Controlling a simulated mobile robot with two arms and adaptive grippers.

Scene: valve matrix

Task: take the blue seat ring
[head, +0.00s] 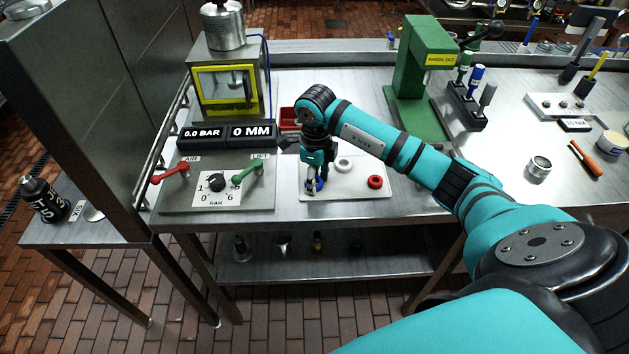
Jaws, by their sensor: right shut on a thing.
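The blue seat ring (319,185) is at the left part of a white mat (345,205) on the steel bench. My right gripper (313,184) points down over it and is shut on it. The fingers hide part of the ring, and I cannot tell whether it is lifted off the mat. A white ring (343,164) and a red ring (375,182) lie on the same mat, to the right of the gripper. My left gripper is not in view.
Left of the mat is a control panel (255,198) with red and green levers. Behind it stand a black display (228,134) and a yellow-framed guard box (226,91). A red tray (290,118) lies behind my gripper. A green press (419,80) stands at the back right.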

